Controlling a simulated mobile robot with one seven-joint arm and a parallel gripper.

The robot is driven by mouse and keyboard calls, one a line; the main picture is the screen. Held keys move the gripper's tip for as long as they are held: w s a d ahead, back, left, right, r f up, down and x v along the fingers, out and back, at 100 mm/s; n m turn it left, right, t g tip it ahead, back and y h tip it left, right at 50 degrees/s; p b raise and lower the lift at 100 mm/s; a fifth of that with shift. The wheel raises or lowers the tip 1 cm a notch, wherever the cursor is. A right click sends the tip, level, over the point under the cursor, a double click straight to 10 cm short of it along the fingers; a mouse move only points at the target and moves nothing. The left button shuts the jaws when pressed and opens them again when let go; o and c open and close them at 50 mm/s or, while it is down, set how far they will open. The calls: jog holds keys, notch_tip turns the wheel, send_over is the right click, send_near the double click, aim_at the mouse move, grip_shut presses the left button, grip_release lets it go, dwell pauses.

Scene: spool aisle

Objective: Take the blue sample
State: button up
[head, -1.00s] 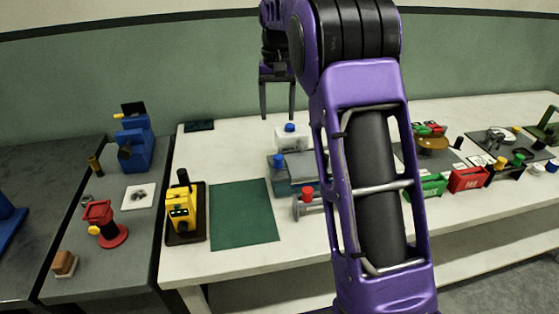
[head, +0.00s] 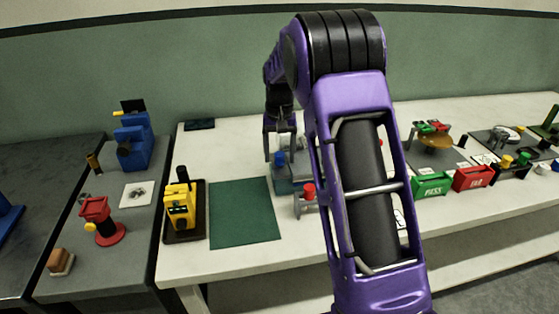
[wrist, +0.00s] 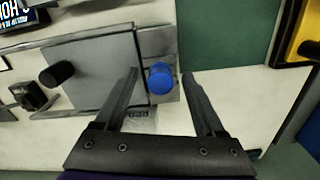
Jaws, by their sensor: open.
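The blue sample (head: 280,158) is a short upright blue piece at the grey fixture (head: 287,186) on the white table, left of my arm. In the wrist view the blue sample (wrist: 160,82) shows as a round blue top beside the grey plate (wrist: 95,70). My gripper (wrist: 160,74) is open and empty, its fingertips on either side of the blue top in that view. In the head view my gripper (head: 280,143) hangs at the fixture. I cannot tell how far above the sample the fingertips are.
A red-topped piece (head: 309,190) stands close in front of the fixture. A green mat (head: 243,212) lies clear to the left, with a yellow device (head: 181,207) beyond it. Green (head: 432,184) and red (head: 472,178) bins stand to the right.

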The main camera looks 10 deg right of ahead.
jog(key=shift+f, duration=0.1)
grip_shut()
dwell(0.3)
